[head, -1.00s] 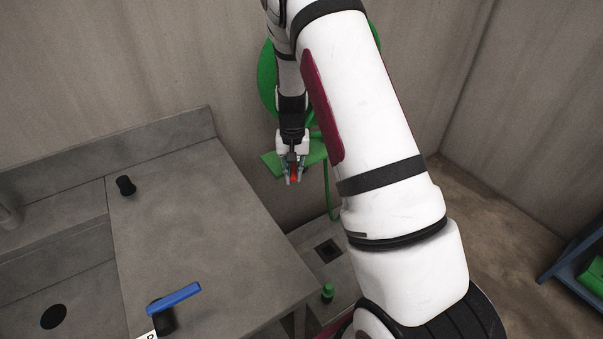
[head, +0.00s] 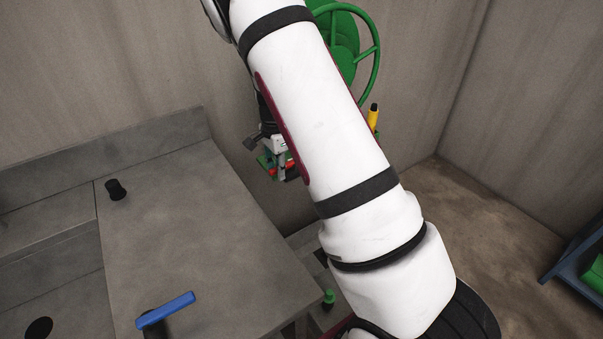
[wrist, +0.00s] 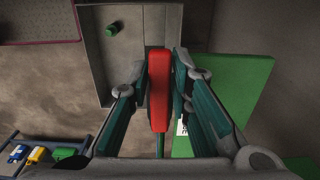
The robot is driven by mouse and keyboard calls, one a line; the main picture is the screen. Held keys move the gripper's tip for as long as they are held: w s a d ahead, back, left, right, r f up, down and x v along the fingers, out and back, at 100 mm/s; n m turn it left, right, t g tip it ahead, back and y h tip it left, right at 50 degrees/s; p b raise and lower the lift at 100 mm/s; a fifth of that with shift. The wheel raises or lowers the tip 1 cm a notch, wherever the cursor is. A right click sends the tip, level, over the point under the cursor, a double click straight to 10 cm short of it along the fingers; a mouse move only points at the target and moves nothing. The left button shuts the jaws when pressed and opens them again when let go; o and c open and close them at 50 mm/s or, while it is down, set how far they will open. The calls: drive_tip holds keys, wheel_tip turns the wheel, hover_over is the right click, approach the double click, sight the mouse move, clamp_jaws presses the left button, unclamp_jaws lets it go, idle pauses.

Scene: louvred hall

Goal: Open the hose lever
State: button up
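The red lever (wrist: 159,90) lies lengthwise between my fingers in the wrist view, with both pads close against its sides. My gripper (wrist: 161,62) appears shut on it. In the head view my gripper (head: 282,172) is beside the wall at the counter's right end, and short parts of the red lever (head: 292,172) show beside the fingers. A green plate (wrist: 235,95) is right of the lever in the wrist view. The green hose reel (head: 345,40) is on the wall above, partly hidden by my arm.
A grey counter (head: 185,220) with a blue lever (head: 166,309) and a black knob (head: 115,190) fills the left. A yellow-and-black piece (head: 373,116) hangs below the reel. A green-topped fitting (head: 329,297) stands low beside the counter. A blue rack (head: 578,250) is right; floor between is clear.

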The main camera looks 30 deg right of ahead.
drive_tip(key=shift+o, duration=0.8)
drive_tip(key=shift+r+p, duration=1.25)
drive_tip(key=shift+r, duration=2.3)
